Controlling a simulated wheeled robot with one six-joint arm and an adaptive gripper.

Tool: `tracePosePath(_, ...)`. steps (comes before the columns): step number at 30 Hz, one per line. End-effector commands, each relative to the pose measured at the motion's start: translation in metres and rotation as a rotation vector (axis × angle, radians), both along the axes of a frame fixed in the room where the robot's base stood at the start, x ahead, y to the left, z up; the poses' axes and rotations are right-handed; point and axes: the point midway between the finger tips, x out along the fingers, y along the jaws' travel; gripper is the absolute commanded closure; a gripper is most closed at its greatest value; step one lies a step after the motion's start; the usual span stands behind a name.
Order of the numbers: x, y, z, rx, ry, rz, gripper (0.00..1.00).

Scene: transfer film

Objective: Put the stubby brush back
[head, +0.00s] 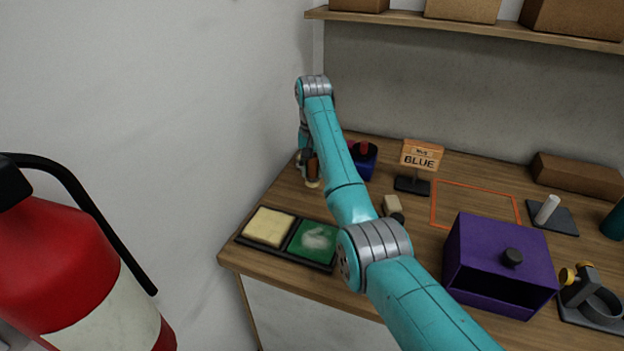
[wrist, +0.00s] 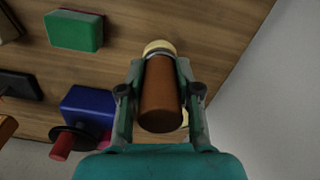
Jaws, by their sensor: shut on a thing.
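The stubby brush, with a brown handle (wrist: 160,95) and a pale cream end (wrist: 158,46), is held between the fingers of my gripper (wrist: 158,82) in the wrist view. In the head view the brush (head: 313,168) is upright at the far left of the bench, cream end down. My gripper (head: 309,155) is shut on its handle there, partly hidden by my own arm. I cannot tell whether the cream end touches the wood.
A blue block with a red knob (wrist: 89,108) stands close beside the brush. A green block (wrist: 74,31) lies farther off. A black tray with cream (head: 269,227) and green pads is at front left.

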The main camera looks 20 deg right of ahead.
Motion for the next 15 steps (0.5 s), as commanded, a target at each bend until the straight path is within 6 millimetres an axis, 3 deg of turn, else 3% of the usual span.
tracePosePath(12, -0.003, 0.005, -0.039, 0.0, -0.001, 0.001, 1.0)
tracePosePath(15, -0.003, 0.005, -0.041, 0.0, -0.003, 0.0, 1.0)
